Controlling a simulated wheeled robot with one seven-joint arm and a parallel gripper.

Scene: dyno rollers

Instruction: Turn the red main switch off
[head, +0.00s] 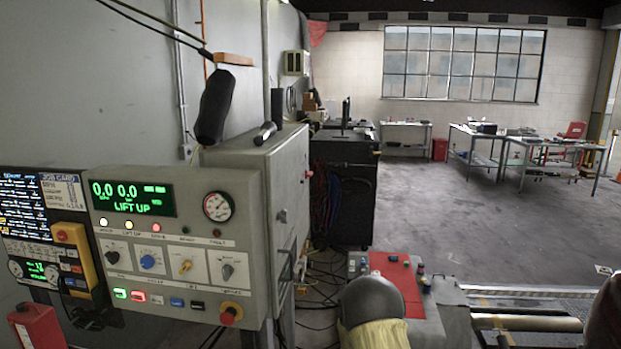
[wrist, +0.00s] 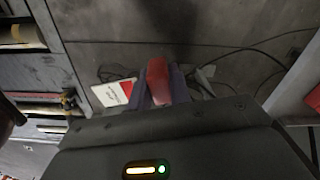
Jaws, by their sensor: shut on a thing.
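In the wrist view my gripper (wrist: 163,90) has its two dark purplish fingers closed on a narrow red piece (wrist: 158,76). The red piece looks like the handle of the red main switch, but its mount and markings are hidden. I cannot tell its on or off position. In the head view the gripper and the held piece cannot be made out. The grey control cabinet (head: 203,305) stands at the left, with a lit green display (head: 132,200) reading "LIFT UP", several knobs and a red push button (head: 230,314) at its lower right corner.
A white and red card (wrist: 113,94) lies beside the fingers, and dark cables (wrist: 250,52) run behind them. In the head view, a red panel with buttons (head: 392,270) stands right of the cabinet. A dark tool cabinet (head: 343,205) is behind. Open floor (head: 450,220) extends right.

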